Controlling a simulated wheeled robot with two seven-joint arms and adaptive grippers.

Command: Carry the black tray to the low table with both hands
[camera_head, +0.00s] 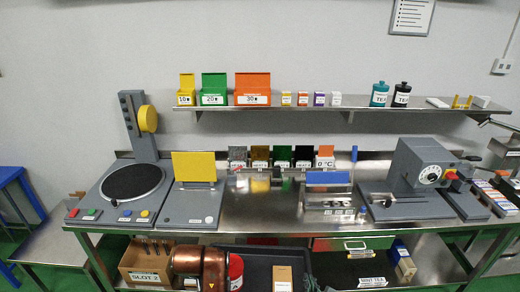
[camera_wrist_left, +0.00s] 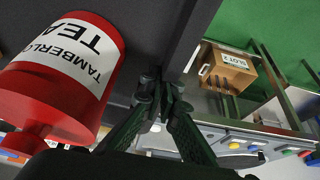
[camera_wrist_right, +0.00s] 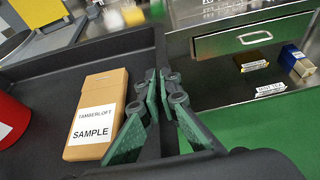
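The black tray (camera_head: 258,254) is at the bottom of the head view, in front of the workbench. It carries a red tea canister (camera_head: 236,268) on the left and a brown sample box (camera_head: 283,277) near its right wall. In the left wrist view, my left gripper (camera_wrist_left: 160,88) is closed with its fingers on both sides of the tray's wall, next to the canister (camera_wrist_left: 72,65). In the right wrist view, my right gripper (camera_wrist_right: 162,82) is closed on the opposite wall, beside the sample box (camera_wrist_right: 96,112). I cannot tell which surface is the low table.
The steel workbench (camera_head: 260,210) stands ahead with machines on top. Its drawer (camera_wrist_right: 250,38) and lower shelf are close to the tray's right side. A SLOT 2 crate (camera_wrist_left: 226,68) sits on the shelf. A lower steel surface (camera_head: 45,245) and blue stool (camera_head: 18,195) stand left.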

